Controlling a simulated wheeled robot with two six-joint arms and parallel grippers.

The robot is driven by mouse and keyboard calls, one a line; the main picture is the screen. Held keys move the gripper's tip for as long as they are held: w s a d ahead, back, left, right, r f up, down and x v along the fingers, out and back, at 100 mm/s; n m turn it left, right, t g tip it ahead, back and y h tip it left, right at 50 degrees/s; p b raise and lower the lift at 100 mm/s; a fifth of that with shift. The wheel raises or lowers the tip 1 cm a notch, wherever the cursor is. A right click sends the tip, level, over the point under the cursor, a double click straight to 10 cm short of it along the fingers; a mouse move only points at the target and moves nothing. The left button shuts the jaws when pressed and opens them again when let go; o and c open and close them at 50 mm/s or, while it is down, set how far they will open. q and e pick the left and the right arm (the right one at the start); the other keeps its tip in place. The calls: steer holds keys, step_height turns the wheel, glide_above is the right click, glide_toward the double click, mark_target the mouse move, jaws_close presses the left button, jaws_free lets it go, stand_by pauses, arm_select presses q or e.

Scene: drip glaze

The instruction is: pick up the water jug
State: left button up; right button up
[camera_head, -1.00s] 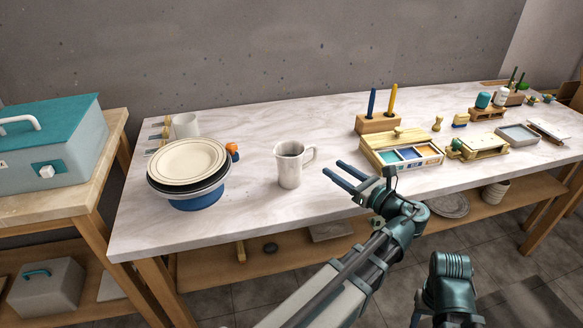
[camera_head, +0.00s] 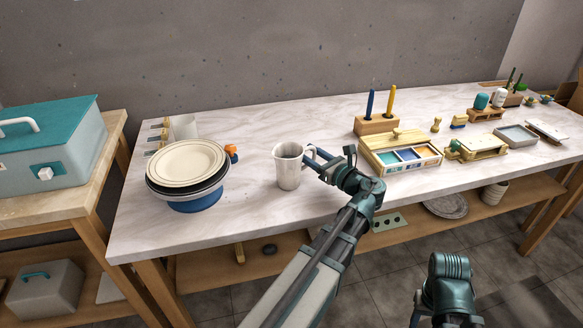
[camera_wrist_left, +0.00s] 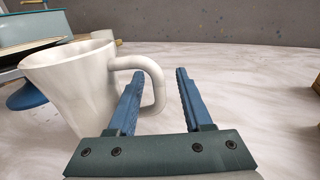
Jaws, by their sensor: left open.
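The water jug (camera_head: 289,168), a pale grey-white pitcher with a looped handle, stands upright on the marble-topped table. Its handle points right, toward my left gripper (camera_head: 312,161). In the left wrist view the jug (camera_wrist_left: 72,85) fills the left side. There, the open blue fingers of the left gripper (camera_wrist_left: 160,75) lie either side of the handle's outer bar (camera_wrist_left: 157,88). The left finger appears across the handle's loop; whether either finger touches the handle I cannot tell. My right gripper is not in view.
A wooden paint box (camera_head: 400,152) and a block with blue and yellow sticks (camera_head: 377,125) stand to the right. The table (camera_head: 250,225) is clear around the jug's front.

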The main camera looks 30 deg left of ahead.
arm_select(q)
steer(key=shift+w+a, duration=0.1)
steer(key=shift+a, duration=0.3)
jaws_close()
stand_by(1.2)
